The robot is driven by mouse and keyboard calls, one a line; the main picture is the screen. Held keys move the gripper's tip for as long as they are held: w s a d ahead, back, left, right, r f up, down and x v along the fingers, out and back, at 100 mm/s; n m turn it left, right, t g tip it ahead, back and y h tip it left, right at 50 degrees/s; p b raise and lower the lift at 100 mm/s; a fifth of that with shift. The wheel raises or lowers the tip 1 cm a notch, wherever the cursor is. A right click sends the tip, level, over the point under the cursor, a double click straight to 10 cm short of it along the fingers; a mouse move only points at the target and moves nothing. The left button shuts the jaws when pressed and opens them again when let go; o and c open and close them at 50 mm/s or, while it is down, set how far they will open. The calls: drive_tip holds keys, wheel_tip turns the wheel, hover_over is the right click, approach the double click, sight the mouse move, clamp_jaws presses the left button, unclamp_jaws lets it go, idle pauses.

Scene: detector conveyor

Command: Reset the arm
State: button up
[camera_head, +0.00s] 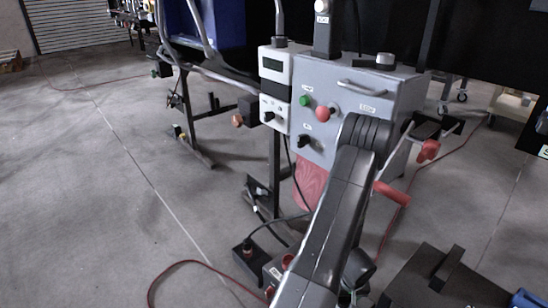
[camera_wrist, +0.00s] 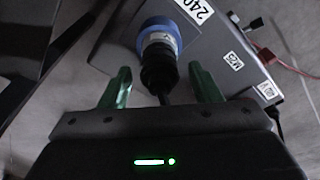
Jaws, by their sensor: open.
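My gripper (camera_wrist: 160,70) is open in the wrist view, with a green finger on each side. A blue and black round connector-like part (camera_wrist: 159,48) shows in line with the gap between the fingers. I cannot tell how far beyond the fingertips it is, and nothing is visibly clamped. It stands by a grey panel (camera_wrist: 235,55) with white labels, one reading "240". In the head view my arm rises in front of a grey control box (camera_head: 350,92); my gripper is not clearly visible there.
The control box carries a green button (camera_head: 305,100), a red button (camera_head: 323,114) and a handle (camera_head: 362,89). A smaller white unit (camera_head: 275,66) adjoins its left side. A red cable (camera_head: 190,263) lies on the floor. Open floor (camera_head: 90,200) extends to the left.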

wheel_tip(320, 180, down, 2)
drive_tip(key=shift+w+f+b, duration=0.1)
drive_tip(key=shift+b, duration=0.3)
wheel_tip(320, 180, up, 4)
drive_tip(key=shift+r+p, duration=0.1)
drive_tip(key=shift+p, duration=1.15)
